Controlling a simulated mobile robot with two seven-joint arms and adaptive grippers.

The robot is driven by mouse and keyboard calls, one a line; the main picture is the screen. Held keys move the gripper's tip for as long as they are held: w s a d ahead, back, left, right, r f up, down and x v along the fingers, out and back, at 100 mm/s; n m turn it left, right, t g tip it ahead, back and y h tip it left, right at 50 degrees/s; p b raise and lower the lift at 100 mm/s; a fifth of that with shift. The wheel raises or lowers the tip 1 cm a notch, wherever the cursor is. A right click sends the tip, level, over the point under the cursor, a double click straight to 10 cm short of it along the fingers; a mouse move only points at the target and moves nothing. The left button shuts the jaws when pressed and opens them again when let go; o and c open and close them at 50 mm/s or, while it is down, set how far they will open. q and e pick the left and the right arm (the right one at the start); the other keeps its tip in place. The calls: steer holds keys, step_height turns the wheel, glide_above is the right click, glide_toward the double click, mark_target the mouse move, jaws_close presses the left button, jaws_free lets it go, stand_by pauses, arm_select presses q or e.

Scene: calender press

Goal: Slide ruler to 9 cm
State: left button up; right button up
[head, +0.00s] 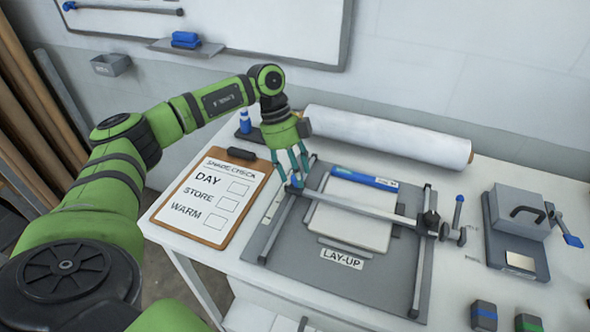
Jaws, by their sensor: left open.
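The grey LAY-UP board (318,277) lies on the white table with a dark rail along each side. A grey crossbar (365,210), which looks like the sliding ruler, spans the board from left rail to right rail, over pale sheets (352,226). A small blue piece is at its left end (295,188). My left gripper (293,176) is open and points down, its teal fingers right at that end. I cannot tell whether they touch it. A pale scale strip (272,208) runs along the board's left edge; its marks are too small to read. My right gripper is out of view.
A blue-and-grey bar (365,179) lies behind the crossbar. A clipboard (212,198) is to the left, a white roll (388,138) behind. Black clamp parts (432,222) and a blue-tipped lever (458,212) stand at the right end. A grey press (518,215) is further right.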

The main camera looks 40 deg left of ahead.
arm_select(q)
steer(key=v, duration=1.2)
steer(key=shift+d, duration=0.15)
